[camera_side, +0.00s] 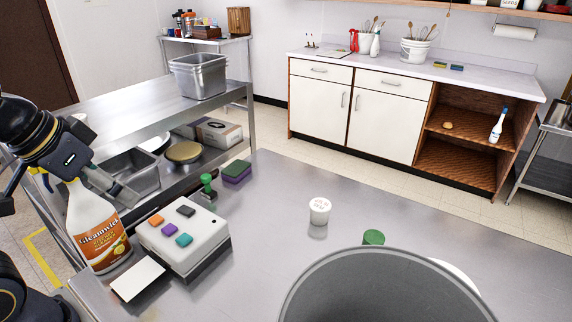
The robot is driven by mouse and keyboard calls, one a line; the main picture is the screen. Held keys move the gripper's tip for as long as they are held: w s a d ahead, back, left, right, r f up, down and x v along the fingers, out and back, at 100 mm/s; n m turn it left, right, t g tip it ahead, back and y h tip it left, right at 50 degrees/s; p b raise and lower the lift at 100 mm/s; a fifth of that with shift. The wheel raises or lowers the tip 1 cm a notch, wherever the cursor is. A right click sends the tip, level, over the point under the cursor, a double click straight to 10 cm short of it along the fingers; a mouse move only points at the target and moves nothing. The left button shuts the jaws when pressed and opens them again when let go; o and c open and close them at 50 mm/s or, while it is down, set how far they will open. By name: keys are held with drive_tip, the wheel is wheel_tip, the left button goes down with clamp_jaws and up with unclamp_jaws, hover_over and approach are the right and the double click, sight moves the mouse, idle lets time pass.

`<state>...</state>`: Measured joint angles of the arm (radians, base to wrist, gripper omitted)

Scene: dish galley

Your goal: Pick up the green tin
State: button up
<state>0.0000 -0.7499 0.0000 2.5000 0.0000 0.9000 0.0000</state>
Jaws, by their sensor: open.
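A small green cylinder (373,238), which looks like the green tin, stands on the steel table (270,220) right of centre. Its top shows, and its lower part is hidden behind the rim of a large grey round container. My gripper (122,196) is at the left, above the table's left end and beside a spray bottle. It is open, with nothing seen between its fingers. The green cylinder is well to the right of my gripper, across the table.
The large grey container (385,290) fills the near right. A white lidded tub (319,211) stands left of the green cylinder. The spray bottle (95,228), a white box with coloured buttons (205,232), a white card (138,279), a green-handled object (207,182) and a sponge (237,172) are left.

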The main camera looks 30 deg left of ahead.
drive_tip(key=w+d+r+n+t, duration=0.2)
drive_tip(key=w+r+n+t, duration=0.15)
drive_tip(key=w, duration=0.25)
drive_tip(key=w+d+r+n+t, duration=0.25)
drive_tip(key=w+r+n, duration=0.2)
drive_tip(key=w, duration=0.25)
drive_tip(key=n+h, duration=0.6)
drive_tip(key=n, duration=1.6)
hover_over(367, 241)
drive_tip(key=s+a, duration=0.6)
drive_tip(key=s, duration=0.5)
wheel_tip(367, 241, down, 28)
drive_tip(key=x, duration=1)
drive_tip(key=shift+w+d, duration=0.1)
drive_tip(key=shift+x, duration=3.1)
drive_tip(key=shift+r, duration=0.2)
